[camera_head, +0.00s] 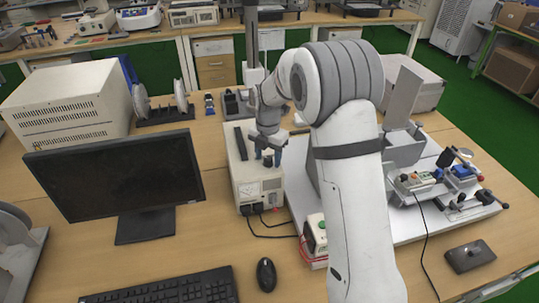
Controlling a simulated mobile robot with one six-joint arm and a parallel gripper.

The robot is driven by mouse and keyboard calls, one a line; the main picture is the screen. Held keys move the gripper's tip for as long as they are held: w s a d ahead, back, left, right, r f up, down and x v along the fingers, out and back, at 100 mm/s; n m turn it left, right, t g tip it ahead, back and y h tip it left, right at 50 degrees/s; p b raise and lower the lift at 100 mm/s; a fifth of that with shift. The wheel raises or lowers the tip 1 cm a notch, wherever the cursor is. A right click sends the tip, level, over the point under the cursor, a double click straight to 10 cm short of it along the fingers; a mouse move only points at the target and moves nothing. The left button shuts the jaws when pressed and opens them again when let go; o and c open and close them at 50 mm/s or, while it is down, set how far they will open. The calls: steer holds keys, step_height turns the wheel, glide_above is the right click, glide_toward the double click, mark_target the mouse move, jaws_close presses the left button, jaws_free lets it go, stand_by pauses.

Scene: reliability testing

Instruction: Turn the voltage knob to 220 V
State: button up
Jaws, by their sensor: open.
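A beige box-shaped voltage unit (246,170) with a needle meter on its front stands on the wooden table, near the picture's middle. My arm reaches over from the right, and my gripper (268,160) points down above the top of this unit, near its front edge.
A black monitor (118,180), a keyboard (165,289) and a mouse (266,275) lie left and in front. A large beige cabinet (68,105) stands behind the monitor. A white base plate (398,218) with test fixtures is at right. Cables run in front of the unit.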

steer(key=shift+c, duration=0.2)
steer(key=c, duration=0.9)
steer(key=shift+d, duration=0.1)
steer(key=shift+c, duration=0.2)
